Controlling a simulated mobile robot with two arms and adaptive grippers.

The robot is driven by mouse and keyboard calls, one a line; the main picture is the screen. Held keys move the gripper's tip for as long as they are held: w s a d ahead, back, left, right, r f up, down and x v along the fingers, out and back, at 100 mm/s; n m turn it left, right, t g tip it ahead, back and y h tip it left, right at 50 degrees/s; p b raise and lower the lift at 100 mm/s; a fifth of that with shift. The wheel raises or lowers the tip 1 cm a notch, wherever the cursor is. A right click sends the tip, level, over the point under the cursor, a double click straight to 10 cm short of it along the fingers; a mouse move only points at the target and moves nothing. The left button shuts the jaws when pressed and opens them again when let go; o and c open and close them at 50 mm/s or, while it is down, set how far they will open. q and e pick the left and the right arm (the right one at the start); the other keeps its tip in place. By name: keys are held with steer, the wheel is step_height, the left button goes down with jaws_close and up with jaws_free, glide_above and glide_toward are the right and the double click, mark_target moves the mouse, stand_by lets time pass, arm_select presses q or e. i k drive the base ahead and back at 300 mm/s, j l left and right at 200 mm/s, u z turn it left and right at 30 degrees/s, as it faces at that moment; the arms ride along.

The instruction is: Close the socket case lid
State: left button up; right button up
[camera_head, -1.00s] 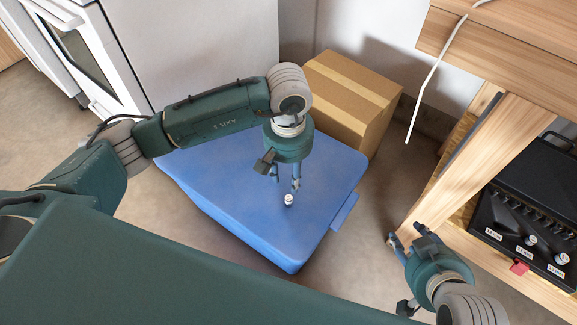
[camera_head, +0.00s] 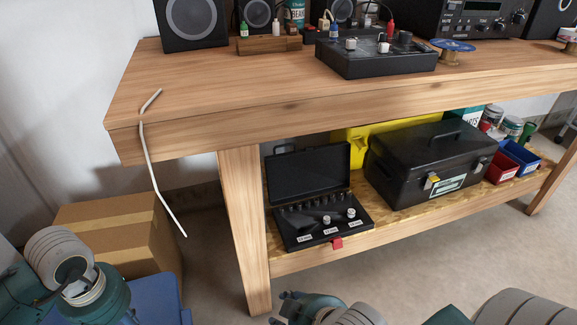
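The black socket case (camera_head: 318,236) sits on the bench's lower shelf near its left end. Its lid (camera_head: 308,172) stands open, tilted up at the back. A row of dark sockets (camera_head: 300,204) and two silver sockets (camera_head: 338,219) are in its base, above white labels. A red latch (camera_head: 337,243) is on the front edge. My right gripper (camera_head: 280,308) is at the bottom edge, partly cut off, below the case and apart from it. Its fingers look spread and empty. My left gripper is at lower left, with its fingers cut off by the frame.
The wooden bench (camera_head: 205,98) overhangs the shelf, and its front leg (camera_head: 243,230) stands left of the case. A black toolbox (camera_head: 425,165) is on the right. A cardboard box (camera_head: 120,235) and a blue container (camera_head: 160,295) are on the left. A white cable (camera_head: 153,180) hangs down.

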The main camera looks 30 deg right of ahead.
mark_target(296, 175)
steer(key=z, duration=1.05)
